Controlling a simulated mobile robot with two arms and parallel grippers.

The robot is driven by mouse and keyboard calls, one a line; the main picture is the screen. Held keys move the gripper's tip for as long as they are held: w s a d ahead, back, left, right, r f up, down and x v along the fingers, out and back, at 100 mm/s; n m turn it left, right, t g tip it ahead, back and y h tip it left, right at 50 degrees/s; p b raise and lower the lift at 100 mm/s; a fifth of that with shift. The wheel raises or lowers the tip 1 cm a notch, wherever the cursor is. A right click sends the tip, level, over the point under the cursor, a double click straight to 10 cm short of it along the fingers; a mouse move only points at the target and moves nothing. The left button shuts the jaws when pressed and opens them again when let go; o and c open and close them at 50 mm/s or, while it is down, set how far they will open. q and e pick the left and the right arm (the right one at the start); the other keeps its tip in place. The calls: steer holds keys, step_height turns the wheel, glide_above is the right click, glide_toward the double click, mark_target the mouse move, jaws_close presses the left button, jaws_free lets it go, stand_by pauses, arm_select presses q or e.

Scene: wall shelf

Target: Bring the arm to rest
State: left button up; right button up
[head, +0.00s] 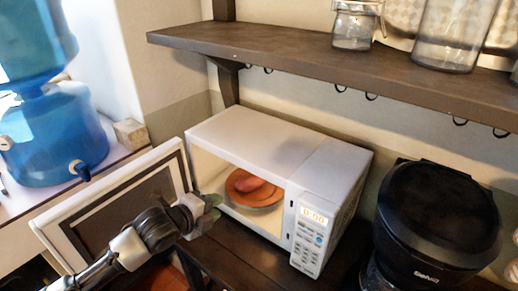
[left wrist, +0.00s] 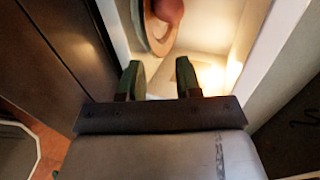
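My left gripper (head: 208,212) is at the front opening of the white microwave (head: 270,145), beside its open door (head: 120,200). In the left wrist view its two green fingertips (left wrist: 160,82) are apart with nothing between them. Inside the microwave an orange-brown plate (head: 236,192) holds a reddish, rounded food item (head: 259,187). The plate (left wrist: 158,42) and the food (left wrist: 170,10) also show at the top of the left wrist view, beyond the fingers. My right gripper is in neither view.
A dark wooden shelf (head: 300,58) with glass jars (head: 355,25) runs above the microwave. A black appliance (head: 435,220) stands to its right. A blue water dispenser (head: 45,120) stands at the left. The open door sticks out beside my left arm.

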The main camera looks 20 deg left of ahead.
arm_select(q)
steer(key=s+d+f+n+g+y, duration=0.2)
steer(key=s+d+f+n+g, duration=0.3)
steer(key=s+n, duration=0.65)
steer(key=s+f+n+g+y, duration=0.2)
steer(key=s+f+n+g, duration=0.35)
steer(key=s, duration=0.85)
step_height(320, 180, down, 29)
steer(key=s+n, duration=0.2)
steer(key=n, duration=0.1)
steer(key=s+a+f+g, duration=0.1)
steer(key=s+a+f, duration=0.1)
steer(key=s+f, duration=1.1)
steer(key=s, duration=0.2)
steer(key=shift+s+a+f+y, duration=0.3)
steer(key=shift+a+f, duration=0.05)
